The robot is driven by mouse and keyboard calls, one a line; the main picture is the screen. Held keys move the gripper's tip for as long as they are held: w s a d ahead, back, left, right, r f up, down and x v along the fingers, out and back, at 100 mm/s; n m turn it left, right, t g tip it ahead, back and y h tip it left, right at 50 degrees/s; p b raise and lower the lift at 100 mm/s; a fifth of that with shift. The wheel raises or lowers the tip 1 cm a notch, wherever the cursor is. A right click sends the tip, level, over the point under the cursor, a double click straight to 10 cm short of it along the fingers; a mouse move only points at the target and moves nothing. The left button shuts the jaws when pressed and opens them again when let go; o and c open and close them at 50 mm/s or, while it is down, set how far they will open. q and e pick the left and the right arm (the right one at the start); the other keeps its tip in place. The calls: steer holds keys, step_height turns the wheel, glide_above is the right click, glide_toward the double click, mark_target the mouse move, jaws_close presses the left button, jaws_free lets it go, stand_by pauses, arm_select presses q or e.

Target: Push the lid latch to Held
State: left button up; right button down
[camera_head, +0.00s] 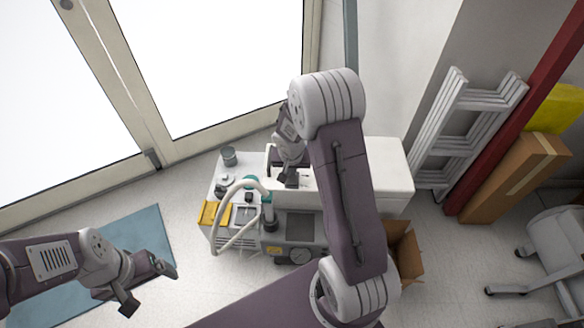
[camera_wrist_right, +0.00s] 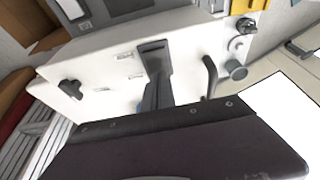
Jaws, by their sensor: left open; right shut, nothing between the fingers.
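The dental compressor cabinet has a white lid (camera_head: 390,165); the lid (camera_wrist_right: 110,75) also fills the middle of the right wrist view. A small black part, possibly the lid latch (camera_wrist_right: 70,89), sits on the lid at left in that view. Small labels lie on the lid between it and my gripper; their words are too small to read. My right gripper (camera_head: 291,180) is shut and empty, over the lid. In the wrist view the gripper (camera_wrist_right: 153,48) is apart from the black part, to its right. My left gripper (camera_head: 150,286) is open and empty, away from the cabinet.
A pale curved hose (camera_head: 232,220) and yellow item (camera_head: 208,213) are on the compressor's left side. A black bent handle (camera_wrist_right: 210,75) stands right of my right gripper. A cardboard box (camera_head: 404,250) and folded ladder (camera_head: 455,125) are at right. A blue mat (camera_head: 140,232) lies at left.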

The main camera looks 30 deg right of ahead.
steer(key=shift+f, duration=0.35)
steer(key=shift+w+d+f+b, duration=0.15)
steer(key=shift+f+b, duration=0.2)
steer(key=shift+b, duration=0.25)
steer(key=shift+r, duration=0.25)
steer(key=shift+s+a+f, duration=0.25)
steer(key=shift+s, duration=0.1)
steer(key=shift+s+a+r+b, duration=0.1)
steer(key=shift+s+a+b, duration=0.2)
steer(key=shift+s+b, duration=0.25)
steer(key=shift+r, duration=0.1)
